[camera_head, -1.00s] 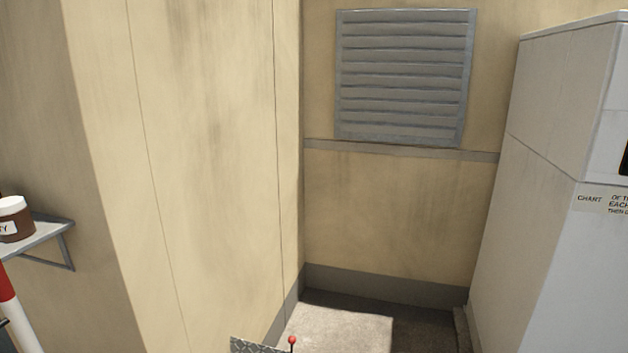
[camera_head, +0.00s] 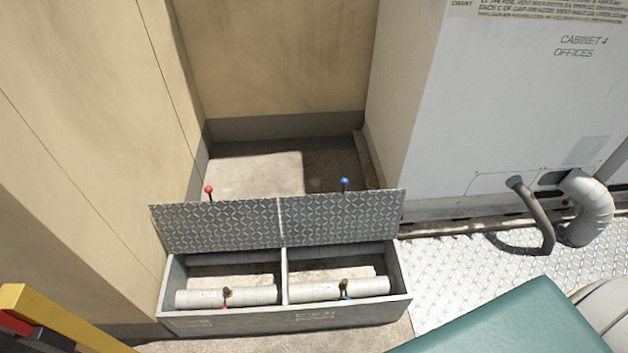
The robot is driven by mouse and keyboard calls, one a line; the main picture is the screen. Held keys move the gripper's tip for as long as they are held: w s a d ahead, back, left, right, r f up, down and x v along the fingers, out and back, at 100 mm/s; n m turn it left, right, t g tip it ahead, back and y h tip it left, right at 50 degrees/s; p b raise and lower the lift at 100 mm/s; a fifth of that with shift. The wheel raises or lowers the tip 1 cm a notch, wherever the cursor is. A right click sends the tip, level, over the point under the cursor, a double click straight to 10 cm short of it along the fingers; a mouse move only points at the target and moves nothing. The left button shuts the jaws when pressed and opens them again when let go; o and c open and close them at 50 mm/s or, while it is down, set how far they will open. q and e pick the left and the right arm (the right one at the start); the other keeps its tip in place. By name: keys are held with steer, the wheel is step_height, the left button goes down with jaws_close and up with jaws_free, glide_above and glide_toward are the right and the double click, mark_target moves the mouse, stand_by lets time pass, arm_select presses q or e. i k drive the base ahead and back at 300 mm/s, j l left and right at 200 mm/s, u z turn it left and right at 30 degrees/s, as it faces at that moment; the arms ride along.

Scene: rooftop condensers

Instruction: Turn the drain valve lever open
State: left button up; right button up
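A long grey metal box (camera_head: 318,318) sits on the floor in the wall recess, split by a divider into two compartments. Its two tread-plate lids (camera_head: 340,217) stand open at the back. The left compartment holds a pale wrapped pipe (camera_head: 258,297) with a small dark valve lever (camera_head: 228,293) and a red spot below it. The right compartment holds a similar pipe (camera_head: 372,286) with a small dark valve lever (camera_head: 345,286). Labels on the pipes and box front are too small to read. Neither gripper is in view.
A red knob (camera_head: 209,189) and a blue knob (camera_head: 344,182) stick up behind the lids. A grey cabinet (camera_head: 480,110) marked "CABINET 4 OFFICES" stands right, with hoses (camera_head: 588,208). Bright tread plate (camera_head: 465,270) lies before it. A teal surface (camera_head: 515,330) and yellow bar (camera_head: 50,320) edge the foreground.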

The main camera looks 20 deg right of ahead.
mark_target(344, 281)
steer(key=z, duration=1.05)
